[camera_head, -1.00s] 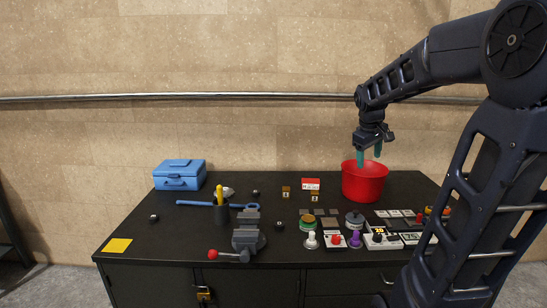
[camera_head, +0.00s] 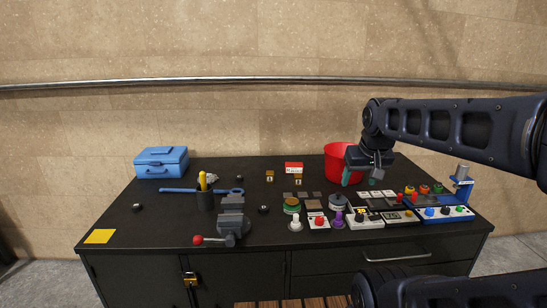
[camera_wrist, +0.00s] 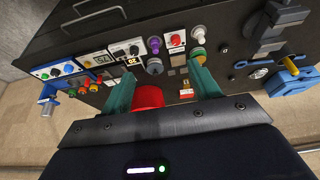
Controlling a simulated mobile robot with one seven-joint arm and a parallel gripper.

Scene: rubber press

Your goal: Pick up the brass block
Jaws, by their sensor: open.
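Two small brass-coloured blocks stand on the black workbench (camera_head: 150,225) in the head view. The left brass block (camera_head: 269,176) and the right brass block (camera_head: 298,181) are near the red and white box; I cannot tell which one the task means. Each carries a small pale mark. My gripper (camera_head: 361,180) is open and empty, with teal fingers pointing down in front of the red bucket (camera_head: 340,160), to the right of both blocks. In the wrist view the open fingers (camera_wrist: 162,90) straddle part of the red bucket (camera_wrist: 148,97); the blocks are too small to make out surely.
A red and white box (camera_head: 293,167) is behind the blocks. Grey plates (camera_head: 303,195), a green-ringed jar (camera_head: 292,206) and a grey-topped jar (camera_head: 337,202) are in front. Button panels (camera_head: 445,213) fill the right. A vise (camera_head: 232,222) and blue toolbox (camera_head: 161,162) are left.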

